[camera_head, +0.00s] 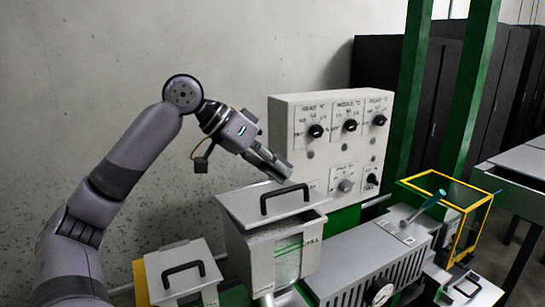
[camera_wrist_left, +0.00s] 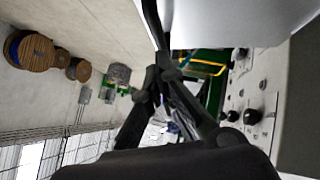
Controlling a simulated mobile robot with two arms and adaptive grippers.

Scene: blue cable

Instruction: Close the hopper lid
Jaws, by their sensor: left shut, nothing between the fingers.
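The hopper (camera_head: 261,256) is a pale grey box with a FILL label and a greenish window on its front. Its grey lid (camera_head: 245,205) lies over the top, with a black bar handle (camera_head: 285,198). The lid looks nearly flat; I cannot tell whether it sits fully down on the rim. My left gripper (camera_head: 277,170) is shut and empty, just above and behind the handle by the lid's far edge. Contact with the lid cannot be made out. In the left wrist view the shut fingers (camera_wrist_left: 163,70) point up beside a pale grey surface. My right gripper is not in view.
A control panel (camera_head: 330,140) with black knobs stands right behind the hopper. A smaller lidded box (camera_head: 183,272) is at its left. At the right are a grey vented housing (camera_head: 375,265), a blue-handled screwdriver (camera_head: 425,205), a yellow-framed guard (camera_head: 465,222) and green posts (camera_head: 410,85).

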